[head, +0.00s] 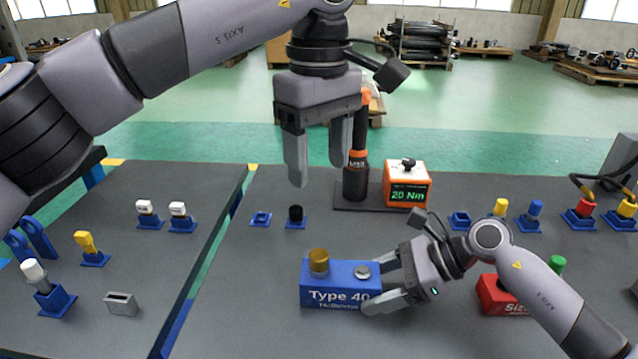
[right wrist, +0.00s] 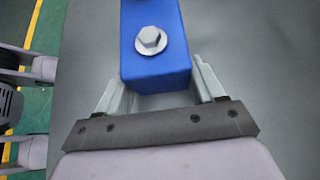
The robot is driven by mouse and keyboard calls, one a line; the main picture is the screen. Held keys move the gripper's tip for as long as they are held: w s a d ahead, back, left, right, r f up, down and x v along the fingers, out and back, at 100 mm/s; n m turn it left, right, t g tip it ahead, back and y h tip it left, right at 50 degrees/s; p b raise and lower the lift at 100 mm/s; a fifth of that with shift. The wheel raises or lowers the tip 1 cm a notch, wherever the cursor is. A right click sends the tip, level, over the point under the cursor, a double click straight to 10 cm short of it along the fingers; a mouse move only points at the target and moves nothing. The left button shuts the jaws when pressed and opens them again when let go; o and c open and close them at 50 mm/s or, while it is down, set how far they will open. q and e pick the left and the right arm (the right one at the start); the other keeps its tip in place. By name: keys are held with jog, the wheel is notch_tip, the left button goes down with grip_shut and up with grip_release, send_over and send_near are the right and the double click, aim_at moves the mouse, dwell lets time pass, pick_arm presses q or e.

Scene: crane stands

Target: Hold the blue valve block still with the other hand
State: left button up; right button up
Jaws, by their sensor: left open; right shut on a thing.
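The blue valve block (head: 341,290), labelled "Type 40", sits on the dark grey table in the middle of the head view. A brass-coloured round part (head: 318,262) stands on its left end and a silver hex bolt (head: 362,271) on its right end. My right gripper (head: 378,284) is shut on the block's right end. In the right wrist view the block (right wrist: 157,55) lies between the two fingers (right wrist: 160,82), with the hex bolt facing up. My left gripper (head: 318,175) is open and empty, raised above the table behind the block, fingers pointing down.
An orange-and-black driver (head: 357,170) stands beside an orange box (head: 406,185) reading "20 Nm", behind the block. A red block (head: 492,297) is partly hidden by my right arm. Small blue holders (head: 261,219) line the back. A gap (head: 205,265) splits off the left table.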

pick_arm(q)
jog(key=shift+r, duration=0.4)
pick_arm(e)
jog(key=o, duration=1.3)
jog(key=shift+o, duration=0.2)
